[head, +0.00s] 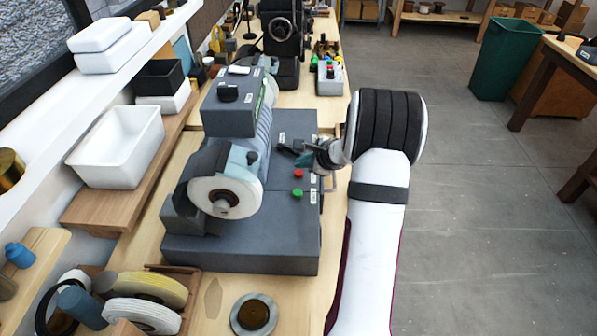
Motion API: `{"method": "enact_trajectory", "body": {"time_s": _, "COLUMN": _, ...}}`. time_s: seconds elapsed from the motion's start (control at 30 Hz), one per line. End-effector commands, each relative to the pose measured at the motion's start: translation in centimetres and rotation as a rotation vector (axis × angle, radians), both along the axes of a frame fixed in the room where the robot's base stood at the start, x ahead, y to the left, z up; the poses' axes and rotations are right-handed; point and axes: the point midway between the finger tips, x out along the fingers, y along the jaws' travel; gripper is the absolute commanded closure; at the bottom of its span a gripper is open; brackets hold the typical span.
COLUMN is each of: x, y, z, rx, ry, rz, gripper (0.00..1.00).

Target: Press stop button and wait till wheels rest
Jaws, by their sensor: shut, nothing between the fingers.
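A grey bench grinder stands on the wooden workbench, on a dark grey base (240,252). Its pale grinding wheel (225,195) faces me at the front; whether it is turning cannot be told from this still view. A red button (298,174) and a green button (298,193) sit on the right part of the base top, beside small white labels. My gripper (300,155) is shut and empty, just above the base behind the red button and apart from it as far as I can see. My wrist hides part of the base's right edge.
A control box (330,78) with coloured buttons stands farther back on the bench. A white bin (117,145) is on the left shelf. Spare wheels (150,288) lie at the front left, with a metal ring (254,314) near the front. Open floor lies right.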

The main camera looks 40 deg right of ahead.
Motion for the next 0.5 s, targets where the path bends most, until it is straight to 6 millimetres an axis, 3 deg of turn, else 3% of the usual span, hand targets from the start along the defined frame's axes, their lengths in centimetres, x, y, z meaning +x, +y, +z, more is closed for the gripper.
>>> {"method": "enact_trajectory", "body": {"time_s": 0.5, "x": -0.01, "y": -0.01, "z": -0.63, "rx": 0.001, "ry": 0.001, "rz": 0.001, "gripper": 1.0}}
